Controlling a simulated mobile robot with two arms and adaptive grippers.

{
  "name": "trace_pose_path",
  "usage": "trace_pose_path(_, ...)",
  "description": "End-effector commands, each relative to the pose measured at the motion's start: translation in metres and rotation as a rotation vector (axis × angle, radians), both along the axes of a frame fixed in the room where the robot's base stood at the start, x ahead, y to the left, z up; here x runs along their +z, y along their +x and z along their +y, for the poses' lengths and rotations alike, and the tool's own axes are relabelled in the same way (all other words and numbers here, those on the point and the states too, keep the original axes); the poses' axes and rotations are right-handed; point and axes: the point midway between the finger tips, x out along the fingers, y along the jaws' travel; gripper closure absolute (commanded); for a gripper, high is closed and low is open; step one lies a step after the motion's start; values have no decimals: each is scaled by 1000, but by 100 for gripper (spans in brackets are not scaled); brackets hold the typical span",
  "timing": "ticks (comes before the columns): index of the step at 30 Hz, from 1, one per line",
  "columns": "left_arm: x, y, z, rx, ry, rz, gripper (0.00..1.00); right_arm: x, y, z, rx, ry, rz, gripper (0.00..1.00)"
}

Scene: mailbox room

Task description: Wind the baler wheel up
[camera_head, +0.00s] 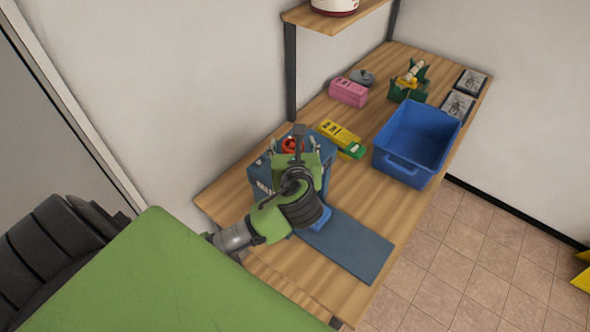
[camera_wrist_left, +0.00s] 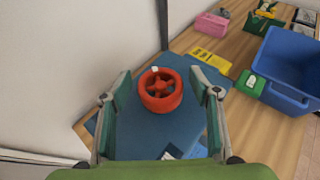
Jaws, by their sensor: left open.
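The baler is a blue box (camera_head: 262,173) on the wooden table, partly hidden behind my left arm in the head view. Its red wheel (camera_wrist_left: 160,89) sits on the blue top and shows whole in the left wrist view, with spokes and a small white mark on its far rim. Only part of the red wheel (camera_head: 291,145) shows in the head view. My left gripper (camera_wrist_left: 164,84) is open, with one finger on each side of the wheel in the picture. I cannot tell whether the fingers touch it. My right gripper is not in view.
A blue mat (camera_head: 350,245) lies in front of the baler. To the right are a yellow box (camera_head: 338,133), a green box (camera_head: 352,150) and a large blue bin (camera_head: 405,166). A pink box (camera_head: 348,92) stands farther back. A shelf (camera_head: 345,20) overhangs the table's back.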

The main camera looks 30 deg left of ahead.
Motion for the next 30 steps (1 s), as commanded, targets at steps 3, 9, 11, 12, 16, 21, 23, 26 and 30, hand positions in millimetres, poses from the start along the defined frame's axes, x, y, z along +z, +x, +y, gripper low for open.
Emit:
trace_pose_path(3, 6, -15, -14, -27, -3, -4, 44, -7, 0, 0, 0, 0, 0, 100)
trace_pose_path(9, 21, -45, -35, -23, -4, -3, 44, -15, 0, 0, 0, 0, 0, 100)
trace_pose_path(11, 26, -54, -41, -22, -4, -3, 44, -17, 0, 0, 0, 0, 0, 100)
trace_pose_path(12, 29, -60, -46, -22, -6, -3, 44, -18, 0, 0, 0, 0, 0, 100)
trace_pose_path(16, 39, -78, -58, -21, -5, -2, 44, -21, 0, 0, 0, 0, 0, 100)
trace_pose_path(21, 48, -94, -70, -19, -3, -1, 44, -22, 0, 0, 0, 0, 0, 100)
trace_pose_path(23, 50, -98, -72, -18, -3, -1, 44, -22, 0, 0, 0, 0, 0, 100)
trace_pose_path(26, 52, -101, -74, -18, -2, -1, 44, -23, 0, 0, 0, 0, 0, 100)
trace_pose_path(30, 53, -103, -75, -17, 0, 0, 44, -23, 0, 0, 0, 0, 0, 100)
